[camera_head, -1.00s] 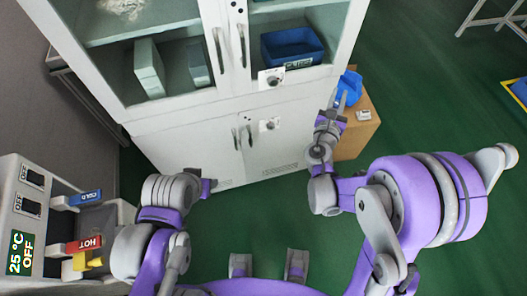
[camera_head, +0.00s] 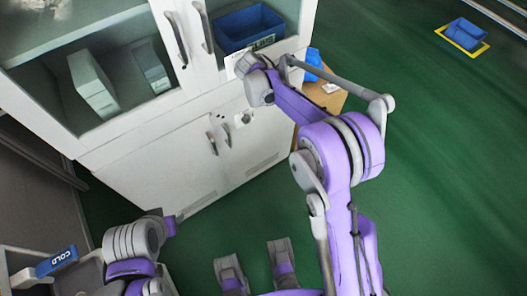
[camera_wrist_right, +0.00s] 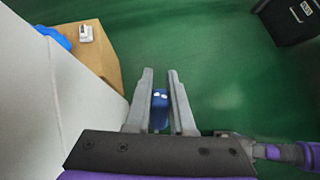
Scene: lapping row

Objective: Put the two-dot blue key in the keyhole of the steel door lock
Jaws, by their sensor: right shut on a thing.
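My right gripper (camera_wrist_right: 160,73) is shut on the blue key (camera_wrist_right: 160,100), which shows two white dots between the fingers in the right wrist view. In the head view my right wrist is up in front of the cabinet near the upper lock plate (camera_head: 232,64), which it partly covers; the fingers and key are hidden there. The lock on the lower steel doors (camera_head: 243,118) is in plain view below the wrist, beside the door handles, and nothing touches it. My left gripper (camera_head: 174,220) hangs low at the left, away from the lock; its jaws are too small to read.
The white cabinet (camera_head: 165,160) has glass upper doors with a blue bin (camera_head: 240,28) inside. A wooden stand (camera_head: 326,97) with a blue item and a small white item is right of it.

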